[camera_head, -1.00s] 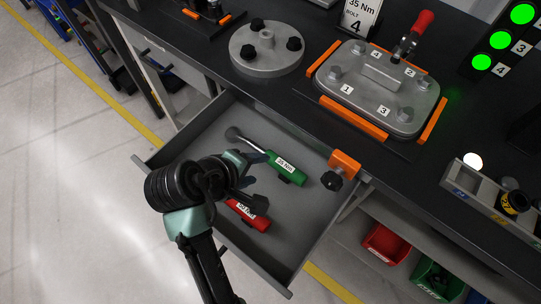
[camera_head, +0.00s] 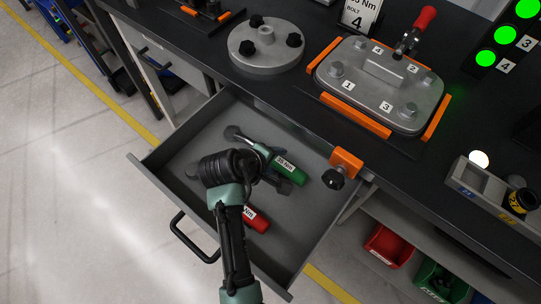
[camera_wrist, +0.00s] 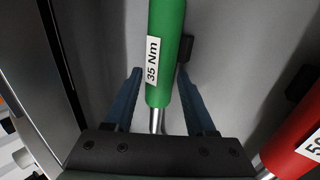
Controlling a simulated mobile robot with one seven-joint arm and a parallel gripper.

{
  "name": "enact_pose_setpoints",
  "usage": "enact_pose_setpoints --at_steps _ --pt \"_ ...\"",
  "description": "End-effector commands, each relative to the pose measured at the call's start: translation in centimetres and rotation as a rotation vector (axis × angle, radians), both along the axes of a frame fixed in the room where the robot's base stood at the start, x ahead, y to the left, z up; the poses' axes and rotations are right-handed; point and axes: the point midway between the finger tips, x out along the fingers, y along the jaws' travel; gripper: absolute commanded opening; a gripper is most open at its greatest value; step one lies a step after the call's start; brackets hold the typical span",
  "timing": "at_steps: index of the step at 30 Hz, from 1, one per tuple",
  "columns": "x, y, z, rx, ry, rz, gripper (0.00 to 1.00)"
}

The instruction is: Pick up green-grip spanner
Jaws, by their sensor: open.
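The green-grip spanner lies in the open drawer, with its green grip (camera_head: 290,173) to the right and its metal head to the left. In the wrist view its green grip (camera_wrist: 166,45), labelled 35 Nm, runs down between my fingers, with the metal shaft below it. My gripper (camera_head: 277,178) is over the spanner; in the wrist view its two blue fingers (camera_wrist: 158,72) stand apart, one on each side of the spanner. It is open and holds nothing. Whether the fingers touch the spanner cannot be told.
A red-grip spanner (camera_head: 255,218) lies in the same drawer, partly hidden by my arm; its grip shows at the wrist view's right (camera_wrist: 295,140). The grey drawer (camera_head: 160,172) has raised walls. An orange clamp with a dark knob (camera_head: 345,164) is at the bench edge.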

Motion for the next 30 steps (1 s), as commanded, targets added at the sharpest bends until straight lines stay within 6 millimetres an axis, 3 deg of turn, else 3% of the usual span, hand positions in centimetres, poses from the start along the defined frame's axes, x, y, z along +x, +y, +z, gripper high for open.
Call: enact_pose_setpoints --at_steps 5,14,30 --pt "0.01 -0.02 0.04 0.0 0.0 0.0 0.56" --pt "-0.01 -0.02 0.05 0.0 0.0 0.0 0.01" --pt "-0.02 -0.02 0.06 -0.001 0.0 -0.001 0.0"
